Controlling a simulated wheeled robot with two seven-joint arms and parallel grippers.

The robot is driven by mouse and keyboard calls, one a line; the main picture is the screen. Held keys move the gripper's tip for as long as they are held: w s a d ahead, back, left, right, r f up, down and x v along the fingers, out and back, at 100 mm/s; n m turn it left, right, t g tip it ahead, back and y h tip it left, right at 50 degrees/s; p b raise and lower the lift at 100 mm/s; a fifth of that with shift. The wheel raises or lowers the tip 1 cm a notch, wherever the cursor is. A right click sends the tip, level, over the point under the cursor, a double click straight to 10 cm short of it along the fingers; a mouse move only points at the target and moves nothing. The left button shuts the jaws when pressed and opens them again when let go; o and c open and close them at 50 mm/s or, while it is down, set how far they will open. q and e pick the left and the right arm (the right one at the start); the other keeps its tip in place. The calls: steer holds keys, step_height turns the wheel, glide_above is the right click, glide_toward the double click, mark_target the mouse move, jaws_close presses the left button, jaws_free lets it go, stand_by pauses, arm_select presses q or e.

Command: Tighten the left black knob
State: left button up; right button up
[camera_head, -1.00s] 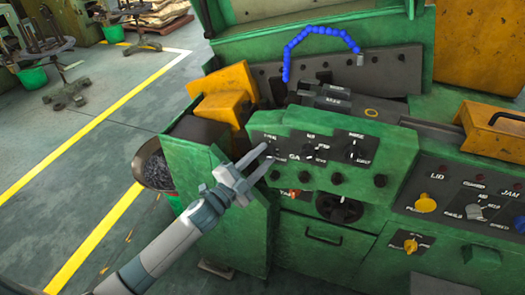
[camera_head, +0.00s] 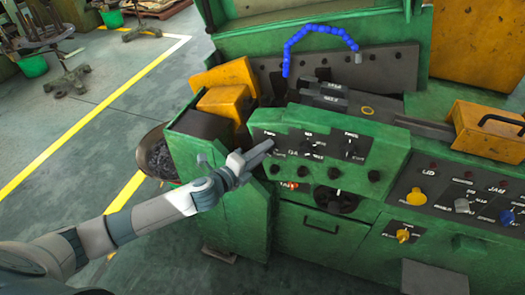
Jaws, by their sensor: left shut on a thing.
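The green control panel (camera_head: 388,150) has a black face with a row of dials. The left black knob is at its left end, mostly hidden by my fingertips. My left gripper (camera_head: 262,153) reaches in from the left with its fingers together at that spot, shut on the knob. The middle dial (camera_head: 313,147) and right dial (camera_head: 351,148) show clear of the gripper. Several small black knobs (camera_head: 334,173) line the panel's lower edge, below the gripper. My right gripper is not in view.
A yellow block (camera_head: 226,103) sits behind the panel's left end. A bowl of dark pieces (camera_head: 157,158) is left of the machine, close to my left arm. A second panel with a yellow button (camera_head: 416,197) is at the right.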

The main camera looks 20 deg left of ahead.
arm_select(q)
steer(key=shift+f, duration=0.15)
stand_by(0.3)
steer(key=o, duration=1)
steer(key=shift+o, duration=0.2)
steer(key=b+v, duration=0.7)
steer(key=v, duration=1)
steer(key=shift+s, duration=0.15)
steer(key=shift+a, duration=0.1)
